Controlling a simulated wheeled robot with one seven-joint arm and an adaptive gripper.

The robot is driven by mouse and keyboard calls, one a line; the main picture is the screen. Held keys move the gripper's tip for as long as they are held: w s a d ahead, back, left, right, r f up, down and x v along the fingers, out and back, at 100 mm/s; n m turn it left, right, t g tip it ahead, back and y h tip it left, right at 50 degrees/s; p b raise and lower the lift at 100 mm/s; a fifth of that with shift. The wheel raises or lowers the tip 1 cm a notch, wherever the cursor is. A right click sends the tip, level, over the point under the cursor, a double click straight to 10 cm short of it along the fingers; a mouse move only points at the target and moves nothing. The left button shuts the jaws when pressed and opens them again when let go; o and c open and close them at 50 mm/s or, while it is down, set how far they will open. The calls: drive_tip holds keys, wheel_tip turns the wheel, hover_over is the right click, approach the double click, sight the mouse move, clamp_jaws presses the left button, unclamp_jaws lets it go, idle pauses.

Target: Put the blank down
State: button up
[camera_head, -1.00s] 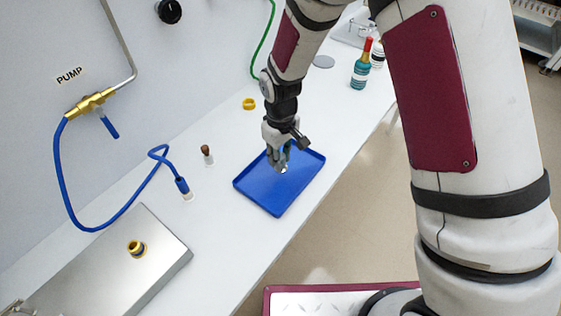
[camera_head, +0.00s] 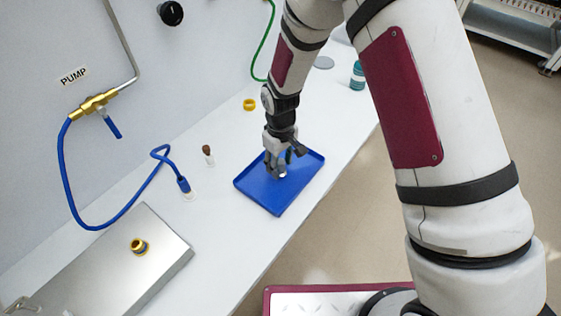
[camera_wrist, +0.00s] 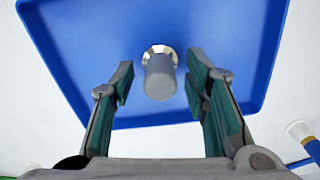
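The blank (camera_wrist: 160,78) is a grey cylinder with a pale metal flanged end. It is between my fingers over the blue tray (camera_wrist: 70,40) in the wrist view, with a gap on both sides. My gripper (camera_wrist: 160,62) is open, with its green-padded fingers apart. The blank is small and partly hidden by the fingers there. I cannot tell for sure that it rests on the tray floor.
Left of the tray stand a small brown-topped item (camera_head: 207,152) and a blue hose end (camera_head: 184,186). A yellow ring (camera_head: 249,104) lies behind. A metal plate (camera_head: 100,275) with a brass fitting (camera_head: 138,246) is at front left. A teal bottle (camera_head: 357,76) stands at the back.

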wheel_tip(320, 180, up, 12)
drive_tip(key=b, duration=0.1)
drive_tip(key=shift+r+b, duration=0.25)
drive_tip(key=shift+b, duration=0.15)
idle(0.3)
wheel_tip(320, 180, up, 9)
drive_tip(key=m+t, duration=0.1)
drive_tip(key=m, duration=0.1)
hover_over(281, 161)
drive_tip(key=s+d, duration=0.2)
drive_tip(key=d, duration=0.3)
drive_tip(key=s+d+r+m+t, duration=0.2)
drive_tip(key=s+d+r, duration=0.2)
drive_tip(key=d+r, duration=0.3)
drive_tip(key=s+d+r+m+t, duration=0.1)
drive_tip(key=s+d+r+m, duration=0.1)
drive_tip(key=s, duration=0.5)
drive_tip(key=s+d+r+m+t, duration=0.1)
drive_tip(key=s+d+r+m, duration=0.1)
drive_tip(key=s+d+r, duration=0.2)
drive_tip(key=s+r, duration=0.2)
drive_tip(key=s, duration=0.1)
drive_tip(key=shift+s+d+m+t, duration=0.3)
drive_tip(key=shift+s+d, duration=0.05)
